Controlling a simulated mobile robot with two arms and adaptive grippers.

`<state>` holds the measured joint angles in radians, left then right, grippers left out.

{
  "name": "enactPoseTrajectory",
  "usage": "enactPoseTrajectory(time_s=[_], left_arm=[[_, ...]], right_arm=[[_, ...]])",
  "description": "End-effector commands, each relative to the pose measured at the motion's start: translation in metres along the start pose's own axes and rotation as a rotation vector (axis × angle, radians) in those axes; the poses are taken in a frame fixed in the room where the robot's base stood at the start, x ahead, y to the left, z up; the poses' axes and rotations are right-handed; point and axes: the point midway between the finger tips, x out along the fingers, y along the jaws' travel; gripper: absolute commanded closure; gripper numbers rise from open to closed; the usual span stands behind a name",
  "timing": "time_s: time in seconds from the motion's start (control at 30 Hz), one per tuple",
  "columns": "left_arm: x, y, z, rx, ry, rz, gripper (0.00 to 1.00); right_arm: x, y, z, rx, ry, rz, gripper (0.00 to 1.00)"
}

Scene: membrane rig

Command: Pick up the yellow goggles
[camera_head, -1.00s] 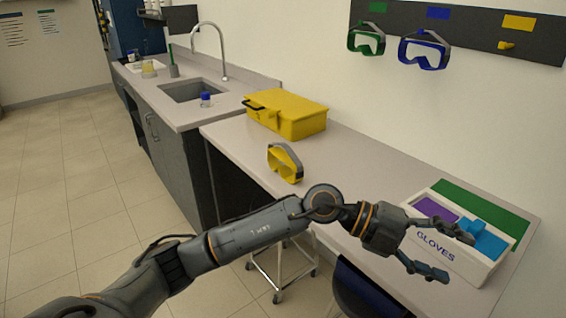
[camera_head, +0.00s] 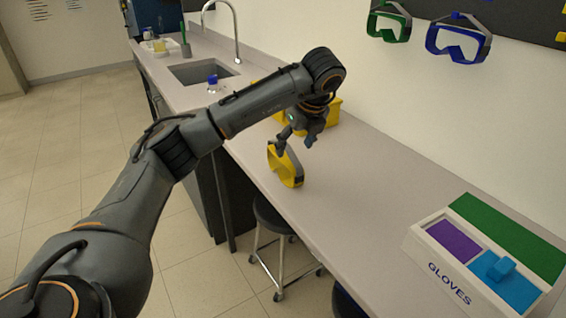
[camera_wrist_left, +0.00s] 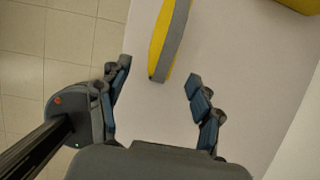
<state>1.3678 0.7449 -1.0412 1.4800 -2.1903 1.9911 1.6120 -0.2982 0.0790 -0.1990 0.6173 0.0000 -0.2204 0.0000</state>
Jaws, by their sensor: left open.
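The yellow goggles (camera_head: 285,167), with a grey strap, stand on the bench near its front edge in the head view. In the left wrist view the goggles (camera_wrist_left: 163,35) show at the top, just beyond and between the fingertips, with their far end cut off. My left gripper (camera_head: 296,143) is above the goggles, pointing down, and partly overlaps them in the head view. In the left wrist view the left gripper (camera_wrist_left: 158,80) is open, with nothing between its fingers. My right gripper is in no view.
A yellow case (camera_head: 331,112) stands behind my left gripper, partly hidden. A glove box (camera_head: 425,254) sits at the right of the bench (camera_head: 370,190). Green goggles (camera_head: 388,24) and blue goggles (camera_head: 459,42) hang on the wall. A stool (camera_head: 272,215) stands below the bench edge.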

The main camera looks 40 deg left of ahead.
Motion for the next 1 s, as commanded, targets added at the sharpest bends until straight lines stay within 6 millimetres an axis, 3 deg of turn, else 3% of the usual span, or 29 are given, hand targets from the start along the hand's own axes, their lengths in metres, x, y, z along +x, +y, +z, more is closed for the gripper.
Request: enactPoseTrajectory(time_s=[0.1, 0.17, 0.53, 0.73, 1.0], left_arm=[[0.022, 0.001, 0.001, 0.002, 0.001, 0.003, 0.35], [0.031, 0.001, 0.001, 0.002, 0.001, 0.003, 0.35], [0.066, 0.0, -0.002, 0.004, 0.002, 0.003, 0.35], [0.092, -0.001, -0.003, 0.004, 0.001, -0.001, 0.35], [0.097, -0.001, -0.004, 0.004, 0.001, -0.002, 0.35]], right_arm=[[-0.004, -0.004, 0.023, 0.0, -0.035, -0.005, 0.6], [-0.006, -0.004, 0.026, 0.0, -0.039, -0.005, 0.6], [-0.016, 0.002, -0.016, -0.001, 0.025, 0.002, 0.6], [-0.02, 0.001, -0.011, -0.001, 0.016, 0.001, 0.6], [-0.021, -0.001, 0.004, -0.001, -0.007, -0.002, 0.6]])
